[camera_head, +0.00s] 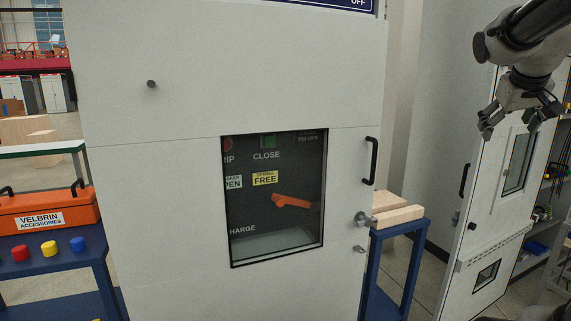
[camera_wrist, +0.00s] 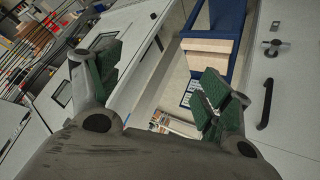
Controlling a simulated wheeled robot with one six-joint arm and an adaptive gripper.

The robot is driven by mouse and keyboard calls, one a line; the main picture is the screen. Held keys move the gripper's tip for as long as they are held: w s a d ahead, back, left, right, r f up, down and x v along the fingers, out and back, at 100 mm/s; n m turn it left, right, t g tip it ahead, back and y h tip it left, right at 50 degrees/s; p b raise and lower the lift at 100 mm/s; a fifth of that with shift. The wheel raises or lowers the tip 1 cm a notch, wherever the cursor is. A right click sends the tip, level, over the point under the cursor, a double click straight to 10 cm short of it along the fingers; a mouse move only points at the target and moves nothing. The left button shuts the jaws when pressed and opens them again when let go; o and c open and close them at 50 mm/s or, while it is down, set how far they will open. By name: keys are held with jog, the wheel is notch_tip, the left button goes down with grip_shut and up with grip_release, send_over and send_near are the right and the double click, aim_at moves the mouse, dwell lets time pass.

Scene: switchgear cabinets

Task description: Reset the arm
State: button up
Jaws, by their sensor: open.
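My gripper (camera_head: 518,121) hangs at the upper right in the head view, in front of a second white cabinet and away from the near cabinet door. In the wrist view my gripper (camera_wrist: 160,95) shows two green-padded fingers spread wide apart with nothing between them. The near white cabinet door (camera_head: 240,80) is closed, with a window (camera_head: 276,230) showing an orange handle (camera_head: 291,201) and the words CLOSE and FREE. Its black pull handle (camera_head: 371,161) also shows in the wrist view (camera_wrist: 265,104).
A blue stand (camera_head: 393,255) with wooden blocks (camera_head: 398,214) is right of the near cabinet. The second cabinet (camera_head: 487,205) is behind my gripper. At left, an orange toolbox (camera_head: 40,217) and red, yellow and blue pieces sit on a blue bench (camera_head: 60,281).

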jog(key=s+a+f+n+g+y, duration=0.2)
jog(key=s+a+f+y, duration=0.3)
jog(key=s+a+f, duration=1)
jog(key=s+a, duration=0.3)
jog(key=shift+a+f+n+g, duration=0.35)
jog(key=shift+f+n+g, duration=0.05)
